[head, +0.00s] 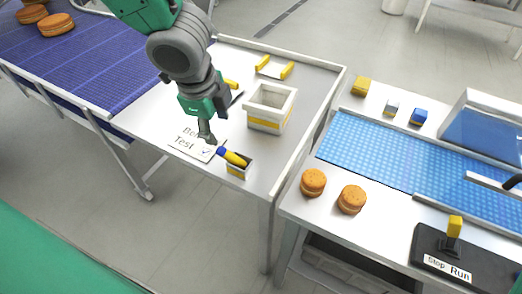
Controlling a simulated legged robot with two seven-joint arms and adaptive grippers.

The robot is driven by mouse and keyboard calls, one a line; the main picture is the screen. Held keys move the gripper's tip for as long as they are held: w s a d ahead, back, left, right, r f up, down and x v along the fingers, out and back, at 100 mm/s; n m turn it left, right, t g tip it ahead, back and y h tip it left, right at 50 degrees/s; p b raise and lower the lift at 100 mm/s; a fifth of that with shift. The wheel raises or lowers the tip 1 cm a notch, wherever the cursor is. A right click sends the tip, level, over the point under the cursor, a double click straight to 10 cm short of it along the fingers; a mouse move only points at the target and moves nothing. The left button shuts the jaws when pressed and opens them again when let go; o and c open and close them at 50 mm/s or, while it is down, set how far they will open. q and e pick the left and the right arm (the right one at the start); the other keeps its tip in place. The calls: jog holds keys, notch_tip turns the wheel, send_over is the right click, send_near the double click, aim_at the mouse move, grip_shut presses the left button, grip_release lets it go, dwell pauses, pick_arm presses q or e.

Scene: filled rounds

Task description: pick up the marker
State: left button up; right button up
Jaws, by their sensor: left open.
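My right gripper is not in view.
A larger white bin (270,106) stands behind the marker, with a yellow-ended holder (275,68) farther back. A blue belt (80,60) is at left. Another table at right holds two round filled cookies (313,183), a blue belt (400,160) and a Stop/Run switch (453,250).

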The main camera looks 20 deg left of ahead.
pick_arm(q)
jog(key=b, duration=0.3)
send_over(230, 154)
jog(key=s, duration=0.1)
notch_tip(230, 154, down, 8)
jog(key=shift+s+r, duration=0.15)
jog(key=shift+d+f, duration=0.15)
jog(key=shift+f, duration=0.2)
jog(key=x, duration=0.2)
jog(key=b+x, duration=0.1)
jog(key=x, duration=0.1)
jog(key=shift+a+f, duration=0.25)
jog(key=shift+w+a+f, duration=0.15)
jog(key=shift+w+f, duration=0.05)
jog(key=shift+w, duration=0.05)
jog(key=shift+s+d+r, duration=0.1)
jog(key=shift+d+r, duration=0.05)
jog(key=shift+d, duration=0.05)
grip_shut()
jog(key=shift+d, duration=0.1)
